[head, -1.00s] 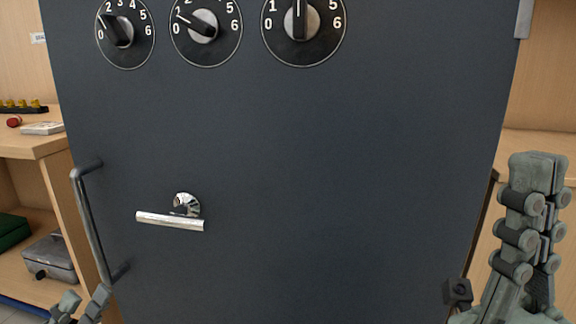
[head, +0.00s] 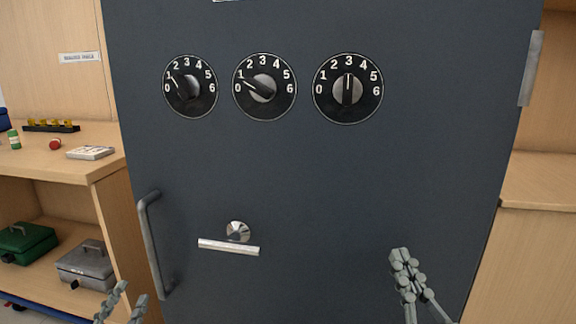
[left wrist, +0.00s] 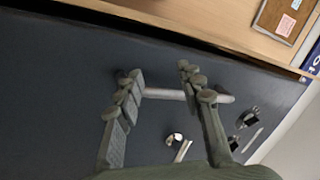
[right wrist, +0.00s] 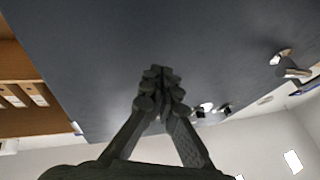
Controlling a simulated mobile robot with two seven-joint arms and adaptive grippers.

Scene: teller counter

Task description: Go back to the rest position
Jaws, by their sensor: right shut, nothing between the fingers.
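My left gripper (head: 122,303) is low at the left in the head view, in front of the safe's left edge. In the left wrist view its fingers (left wrist: 160,82) are apart and empty, with the bar handle (left wrist: 165,94) showing beyond them. My right gripper (head: 402,262) is at the lower right in the head view, in front of the dark safe door (head: 310,170). Its fingertips (right wrist: 160,75) meet in the right wrist view, with nothing between them.
The door has three dials (head: 263,87), a silver lever (head: 229,246) and a vertical bar handle (head: 153,245). On the left, a wooden counter (head: 100,165) holds small items. Below it are a green cash box (head: 27,243) and a grey cash box (head: 87,266).

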